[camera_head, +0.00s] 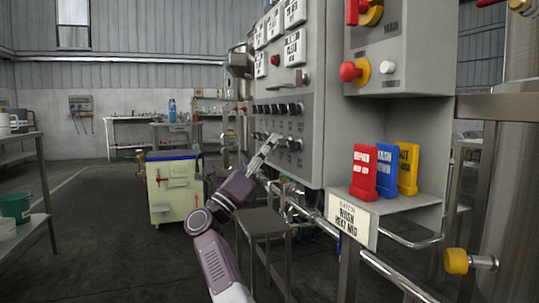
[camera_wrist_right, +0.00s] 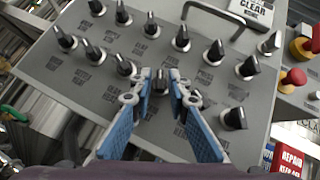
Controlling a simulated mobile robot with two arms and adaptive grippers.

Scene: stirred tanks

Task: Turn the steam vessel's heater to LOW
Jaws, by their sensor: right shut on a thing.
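The grey control panel (camera_head: 300,120) carries rows of black pointer knobs on silver bases. My right gripper (camera_head: 270,143) reaches up to the panel's lower knob row. In the wrist view its blue-padded fingers (camera_wrist_right: 160,80) are closed on either side of one black knob (camera_wrist_right: 160,83) in that row. The knob's pointer appears roughly upright in that view. The printed labels by the knobs are too small to read, so I cannot tell which one is the steam vessel's heater. My left gripper is not in view.
Neighbouring knobs (camera_wrist_right: 124,65) sit close on both sides. A metal handle (camera_wrist_right: 215,18) juts out above them. Red, blue and yellow tags (camera_head: 365,172) stand on a shelf at the right. A small grey table (camera_head: 263,222) stands below the panel.

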